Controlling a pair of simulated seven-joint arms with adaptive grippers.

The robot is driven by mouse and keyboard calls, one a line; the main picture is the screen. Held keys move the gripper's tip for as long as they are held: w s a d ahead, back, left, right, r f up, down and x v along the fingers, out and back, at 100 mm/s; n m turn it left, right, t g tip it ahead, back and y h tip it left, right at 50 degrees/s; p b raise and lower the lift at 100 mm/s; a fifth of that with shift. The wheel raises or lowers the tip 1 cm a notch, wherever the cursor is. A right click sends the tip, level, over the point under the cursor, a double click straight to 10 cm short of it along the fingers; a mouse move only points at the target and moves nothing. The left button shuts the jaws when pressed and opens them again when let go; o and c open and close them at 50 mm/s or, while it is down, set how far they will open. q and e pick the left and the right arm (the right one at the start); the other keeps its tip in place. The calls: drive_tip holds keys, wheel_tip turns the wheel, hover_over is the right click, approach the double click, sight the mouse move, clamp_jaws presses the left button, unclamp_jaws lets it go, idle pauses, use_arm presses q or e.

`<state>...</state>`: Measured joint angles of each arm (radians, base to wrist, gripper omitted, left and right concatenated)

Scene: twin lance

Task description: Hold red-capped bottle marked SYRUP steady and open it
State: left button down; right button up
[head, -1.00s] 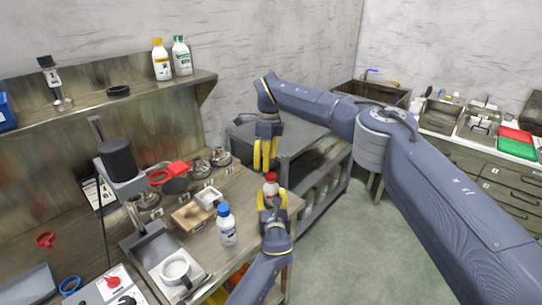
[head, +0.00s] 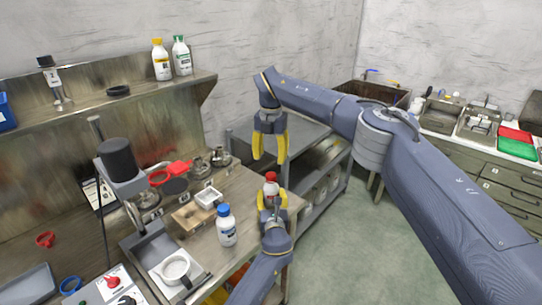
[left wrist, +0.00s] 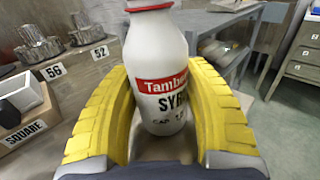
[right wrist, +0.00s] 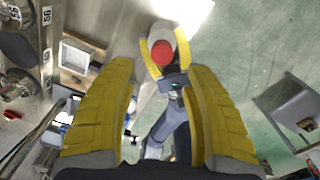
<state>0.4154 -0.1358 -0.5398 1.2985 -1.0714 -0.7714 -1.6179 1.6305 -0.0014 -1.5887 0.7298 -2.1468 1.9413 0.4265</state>
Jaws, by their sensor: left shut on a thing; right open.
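The red-capped bottle (head: 271,187) stands upright at the bench's right end, with its red cap (right wrist: 162,52) on. In the left wrist view the white bottle (left wrist: 157,50) shows a red label band and the letters "SY". My left gripper (head: 271,200) is shut around its body, one yellow finger on each side; it fills the left wrist view (left wrist: 160,115). My right gripper (head: 269,160) is open and empty, pointing down above the cap. In the right wrist view the cap lies between and beyond the open fingers (right wrist: 160,75).
A blue-capped bottle (head: 226,226) stands close left of the held bottle. A white square dish (head: 208,198), metal collars (head: 220,156) and a black-headed stand (head: 117,160) are further left. A grey cart (head: 300,140) stands behind. Two bottles (head: 161,60) are on the shelf.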

sight(271, 174)
drive_tip(key=m, duration=0.3)
drive_tip(key=shift+s+d+m, duration=0.1)
drive_tip(key=shift+m, duration=0.2)
drive_tip(key=shift+f+m, duration=0.15)
drive_tip(key=shift+m, duration=0.25)
drive_tip(key=shift+f, duration=3.9)
drive_tip(key=shift+o, duration=0.2)
clamp_jaws()
drive_tip(key=n, duration=0.4)
drive_tip(key=shift+r, duration=0.1)
drive_tip(key=n, duration=0.5)
